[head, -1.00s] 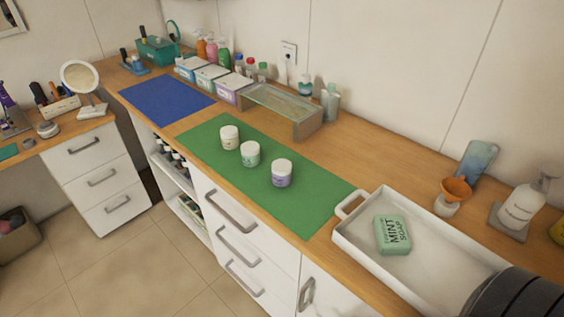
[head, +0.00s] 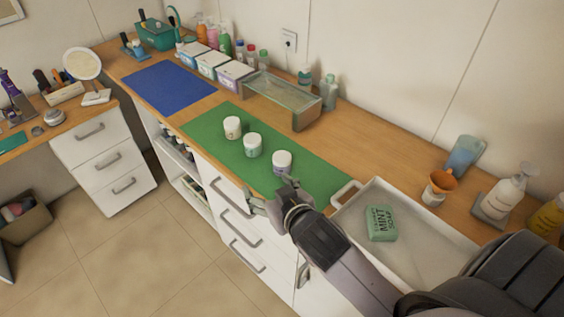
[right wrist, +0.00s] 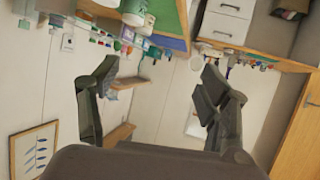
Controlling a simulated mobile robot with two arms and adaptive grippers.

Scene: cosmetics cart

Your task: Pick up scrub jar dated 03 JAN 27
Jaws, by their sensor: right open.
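Three small white-lidded jars stand in a slanted row on the green mat (head: 310,178): a left jar (head: 232,128), a middle jar (head: 253,146) and a right jar (head: 282,161) with a purplish label. The dates on them are too small to read. My right gripper (head: 270,194) is open and empty at the mat's front edge, just in front of the right jar. In the right wrist view its fingers (right wrist: 155,95) are spread wide, with jars and the green mat beyond at the top. My left gripper is not in view.
A white tray (head: 345,198) with a green mint soap (head: 381,223) lies right of the mat. A glass-topped stand (head: 305,121) is behind the mat. A blue mat (head: 168,87) lies bare at left. Bottles stand along the wall.

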